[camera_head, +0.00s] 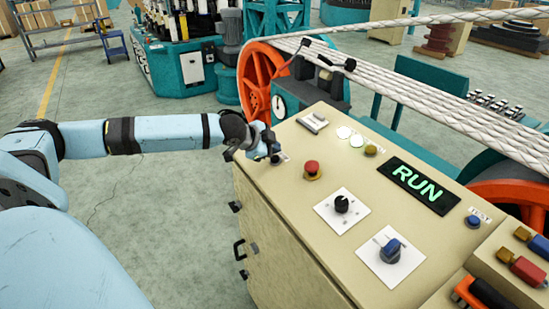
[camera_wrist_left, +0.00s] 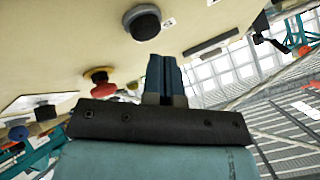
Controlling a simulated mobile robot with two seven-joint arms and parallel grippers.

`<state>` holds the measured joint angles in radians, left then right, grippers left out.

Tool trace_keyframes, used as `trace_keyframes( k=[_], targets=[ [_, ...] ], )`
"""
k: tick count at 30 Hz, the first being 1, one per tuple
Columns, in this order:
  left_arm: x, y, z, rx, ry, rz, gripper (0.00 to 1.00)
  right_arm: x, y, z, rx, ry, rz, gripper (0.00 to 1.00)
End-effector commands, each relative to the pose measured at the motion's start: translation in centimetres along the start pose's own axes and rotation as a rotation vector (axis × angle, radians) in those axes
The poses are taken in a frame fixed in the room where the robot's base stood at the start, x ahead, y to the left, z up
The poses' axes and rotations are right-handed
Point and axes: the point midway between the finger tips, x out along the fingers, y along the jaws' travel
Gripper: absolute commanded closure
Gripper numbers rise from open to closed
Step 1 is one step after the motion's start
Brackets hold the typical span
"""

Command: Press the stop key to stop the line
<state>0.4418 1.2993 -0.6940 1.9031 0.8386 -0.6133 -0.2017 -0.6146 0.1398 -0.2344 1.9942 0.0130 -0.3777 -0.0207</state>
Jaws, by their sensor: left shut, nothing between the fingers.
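The cream control panel (camera_head: 292,200) carries the keys, and its display (camera_head: 420,185) reads RUN in green. My left gripper (camera_head: 268,152) is shut and empty at the panel's near left corner. A dark round button (camera_head: 277,159) shows right at its fingertips. In the left wrist view a black round button (camera_wrist_left: 142,22) is just beyond the shut fingers (camera_wrist_left: 165,72), with a gap between them in the picture. A red mushroom button (camera_head: 312,169) on a yellow base is to the right; it also shows in the wrist view (camera_wrist_left: 103,88). I cannot read which key is marked stop. My right gripper is out of view.
A black knob (camera_head: 342,203) and a blue knob (camera_head: 391,250) sit on white plates. A yellow button (camera_head: 371,150), pale lamps (camera_head: 344,132) and a blue button (camera_head: 473,221) are also on the panel. Braided rope (camera_head: 430,95) runs behind it. The floor at left is open.

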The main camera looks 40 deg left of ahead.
Motion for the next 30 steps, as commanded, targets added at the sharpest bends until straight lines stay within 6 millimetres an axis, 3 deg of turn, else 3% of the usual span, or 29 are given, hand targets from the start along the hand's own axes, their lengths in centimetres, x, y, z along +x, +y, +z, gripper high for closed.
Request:
trace_keyframes(
  k=[30],
  targets=[
    [0.91, 0.50, 0.48, 0.000, 0.000, 0.000, 1.00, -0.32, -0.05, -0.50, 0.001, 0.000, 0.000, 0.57]
  ],
)
